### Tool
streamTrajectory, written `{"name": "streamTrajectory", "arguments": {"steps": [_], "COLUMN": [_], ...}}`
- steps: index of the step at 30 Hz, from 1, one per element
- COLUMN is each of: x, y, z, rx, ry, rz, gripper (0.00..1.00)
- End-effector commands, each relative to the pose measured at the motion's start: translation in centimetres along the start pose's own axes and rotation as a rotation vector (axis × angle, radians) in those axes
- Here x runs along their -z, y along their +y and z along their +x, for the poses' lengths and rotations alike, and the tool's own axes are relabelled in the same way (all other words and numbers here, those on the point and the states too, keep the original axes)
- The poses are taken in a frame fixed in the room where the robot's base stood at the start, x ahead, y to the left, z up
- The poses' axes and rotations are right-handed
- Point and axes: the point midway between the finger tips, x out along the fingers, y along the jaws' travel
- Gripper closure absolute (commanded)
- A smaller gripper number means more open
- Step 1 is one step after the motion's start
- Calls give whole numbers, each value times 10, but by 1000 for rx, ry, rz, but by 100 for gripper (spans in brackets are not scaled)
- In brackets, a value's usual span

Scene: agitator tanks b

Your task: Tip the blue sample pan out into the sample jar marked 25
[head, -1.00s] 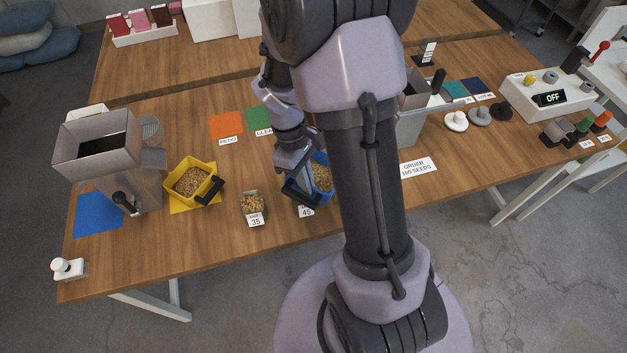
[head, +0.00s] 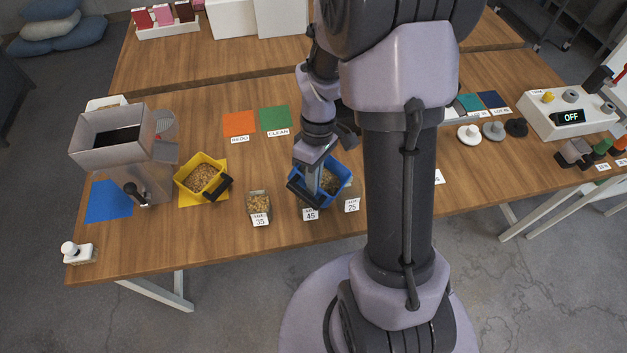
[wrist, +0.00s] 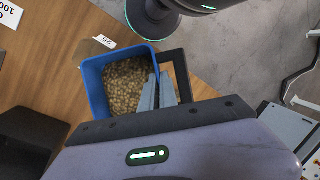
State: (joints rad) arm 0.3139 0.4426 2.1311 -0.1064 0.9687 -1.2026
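The blue sample pan (head: 347,172), with brown seeds in it, is at the table's front edge, behind the cards 45 and 25. It looks about level. My gripper (head: 306,186) is at its dark handle on the left side. In the wrist view, the fingers (wrist: 156,94) are closed at the handle (wrist: 181,68) beside the pan (wrist: 92,80). The card 25 (head: 351,205) stands right of the card 45 (head: 310,214). The card 25 also shows in the wrist view (wrist: 104,41), beyond the pan. The jar marked 25 is mostly hidden or too faint to make out.
A seed-filled jar (head: 258,202) marked 35 stands to the left. A yellow pan (head: 203,180) of seeds sits on a yellow mat beside a grey hopper box (head: 112,140). Orange (head: 238,123) and green (head: 274,117) mats lie behind. My arm hides the table's middle right.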

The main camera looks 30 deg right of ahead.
Motion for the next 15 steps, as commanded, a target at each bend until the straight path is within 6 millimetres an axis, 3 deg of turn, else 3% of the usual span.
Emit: {"name": "streamTrajectory", "arguments": {"steps": [15], "x": [-5], "y": [1], "z": [-9], "rx": [62], "ry": [74], "rz": [-25], "gripper": [100]}}
